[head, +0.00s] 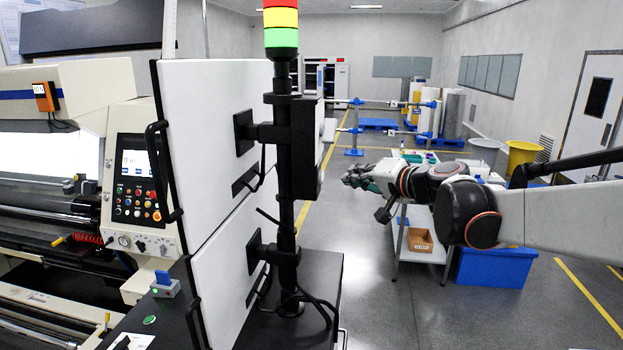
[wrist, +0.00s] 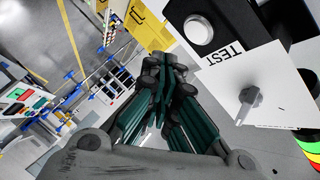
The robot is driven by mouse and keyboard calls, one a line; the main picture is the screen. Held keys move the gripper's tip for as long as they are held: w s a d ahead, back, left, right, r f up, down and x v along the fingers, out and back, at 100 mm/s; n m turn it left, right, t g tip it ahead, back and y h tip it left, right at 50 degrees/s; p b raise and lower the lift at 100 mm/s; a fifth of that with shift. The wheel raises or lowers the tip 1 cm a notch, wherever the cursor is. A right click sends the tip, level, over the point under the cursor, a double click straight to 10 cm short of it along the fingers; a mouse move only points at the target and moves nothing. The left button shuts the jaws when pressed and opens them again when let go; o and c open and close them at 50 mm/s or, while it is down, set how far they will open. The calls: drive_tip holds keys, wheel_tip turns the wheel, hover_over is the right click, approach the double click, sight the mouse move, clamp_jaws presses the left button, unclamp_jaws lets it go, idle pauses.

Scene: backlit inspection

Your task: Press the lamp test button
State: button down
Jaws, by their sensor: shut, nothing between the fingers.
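The lamp test button (wrist: 199,29) is a round white cap in a black surround, at the upper right in the wrist view, beside a label reading TEST. I cannot make it out in the head view. My gripper (wrist: 165,70) is shut and empty, its dark green fingers together, and its tips show below and left of the button with an apparent gap. In the head view my gripper (head: 358,178) is right of the signal tower (head: 281,22), pointing left.
A metal toggle or knob (wrist: 249,96) stands on the white panel (wrist: 225,83) near the button. In the head view a black post (head: 284,180) and white cabinet doors (head: 215,150) stand left of my arm.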

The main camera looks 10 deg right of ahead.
drive_tip(key=shift+s+d, duration=0.15)
drive_tip(key=shift+d, duration=0.35)
drive_tip(key=shift+s+d, duration=0.15)
drive_tip(key=shift+d, duration=0.35)
